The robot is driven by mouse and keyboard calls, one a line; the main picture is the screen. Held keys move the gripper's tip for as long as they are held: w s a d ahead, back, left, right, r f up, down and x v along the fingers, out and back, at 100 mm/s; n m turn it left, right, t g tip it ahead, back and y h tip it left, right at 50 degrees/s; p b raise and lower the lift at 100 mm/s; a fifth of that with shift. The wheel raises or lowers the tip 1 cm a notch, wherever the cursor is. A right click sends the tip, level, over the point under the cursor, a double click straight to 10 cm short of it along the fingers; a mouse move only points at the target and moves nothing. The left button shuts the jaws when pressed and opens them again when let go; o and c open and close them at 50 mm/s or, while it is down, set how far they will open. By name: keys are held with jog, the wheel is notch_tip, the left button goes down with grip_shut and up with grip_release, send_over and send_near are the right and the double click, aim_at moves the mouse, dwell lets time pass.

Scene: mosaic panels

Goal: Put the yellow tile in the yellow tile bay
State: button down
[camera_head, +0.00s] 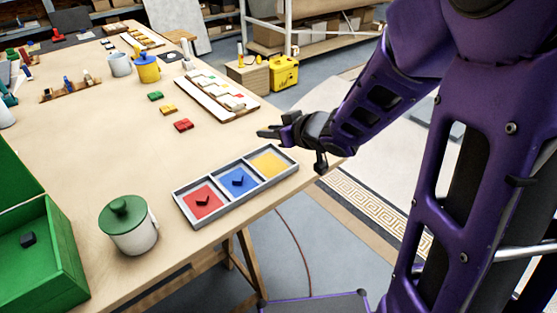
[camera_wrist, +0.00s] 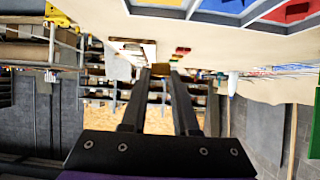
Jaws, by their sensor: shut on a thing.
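My gripper (camera_head: 269,133) reaches left over the table, above and behind the far end of the grey tray (camera_head: 187,215). In the wrist view its two fingers (camera_wrist: 160,70) are shut on a small dull-yellow piece, the yellow tile (camera_wrist: 160,69), at their tips. The tile is hard to make out in the head view. The tray has three bays in a row: red, blue, and the yellow tile bay (camera_head: 270,164) at the far right end. The yellow bay's floor shows bare. The red bay (camera_head: 203,201) and the blue bay (camera_head: 238,180) each show a dark-edged piece inside.
Loose red (camera_head: 183,125), yellow (camera_head: 168,109) and green (camera_head: 155,96) pieces lie left of the gripper. A green-lidded pot (camera_head: 128,224) and a green box (camera_head: 38,250) stand at the near left.

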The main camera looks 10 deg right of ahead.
jog(key=f+b, duration=0.1)
jog(key=f, duration=0.2)
jog(key=f+b, duration=0.2)
jog(key=f, duration=0.1)
jog(key=d+f+b, duration=0.1)
jog(key=f, duration=0.3)
jog(key=shift+w+b, duration=0.2)
jog(key=shift+b, duration=0.1)
jog(key=shift+f, duration=0.2)
jog(key=c, duration=0.7)
grip_release()
